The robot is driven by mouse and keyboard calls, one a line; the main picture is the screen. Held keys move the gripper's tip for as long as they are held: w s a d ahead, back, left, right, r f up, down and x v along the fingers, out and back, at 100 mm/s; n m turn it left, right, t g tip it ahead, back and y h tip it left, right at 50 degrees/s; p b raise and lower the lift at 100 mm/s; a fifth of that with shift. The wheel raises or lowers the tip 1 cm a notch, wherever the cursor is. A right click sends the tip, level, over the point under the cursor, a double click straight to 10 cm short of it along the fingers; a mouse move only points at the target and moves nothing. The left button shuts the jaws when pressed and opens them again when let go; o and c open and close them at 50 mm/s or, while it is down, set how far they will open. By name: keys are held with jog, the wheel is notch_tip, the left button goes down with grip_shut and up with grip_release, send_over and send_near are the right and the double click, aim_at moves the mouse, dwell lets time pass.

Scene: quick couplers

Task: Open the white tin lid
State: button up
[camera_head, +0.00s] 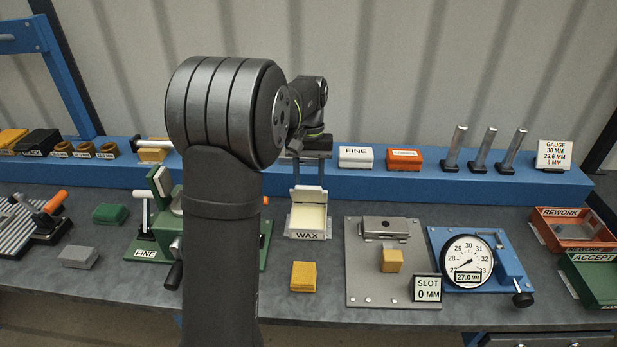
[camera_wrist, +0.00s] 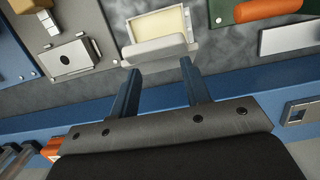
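The white tin (camera_head: 308,236), labelled WAX, stands on the bench with a cream filling showing. Its lid (camera_head: 308,195) is raised at the back edge, standing up from the open tin. In the wrist view the tin (camera_wrist: 184,22) is at top centre, with the lid (camera_wrist: 155,50) on the side nearer my fingers. My gripper (camera_head: 310,178) is behind the lid, near the blue shelf. In the wrist view my gripper (camera_wrist: 160,65) is open, its two fingers apart with nothing between them. The fingertips are close to the lid; I cannot tell whether they touch it.
A yellow block (camera_head: 303,276) lies in front of the tin. A grey plate (camera_head: 373,291) with a bracket and a dial gauge (camera_head: 467,261) are to the right. A green fixture (camera_head: 146,251) stands left. White FINE (camera_head: 356,157) and orange (camera_head: 405,160) blocks sit on the shelf (camera_head: 440,185).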

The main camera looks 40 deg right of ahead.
jog(key=o, duration=0.9)
jog(key=shift+r, duration=0.1)
jog(key=r, duration=0.5)
jog(key=w+d+r, duration=0.1)
jog(key=r, duration=0.5)
jog(key=w+d+r, duration=0.1)
jog(key=r, duration=0.5)
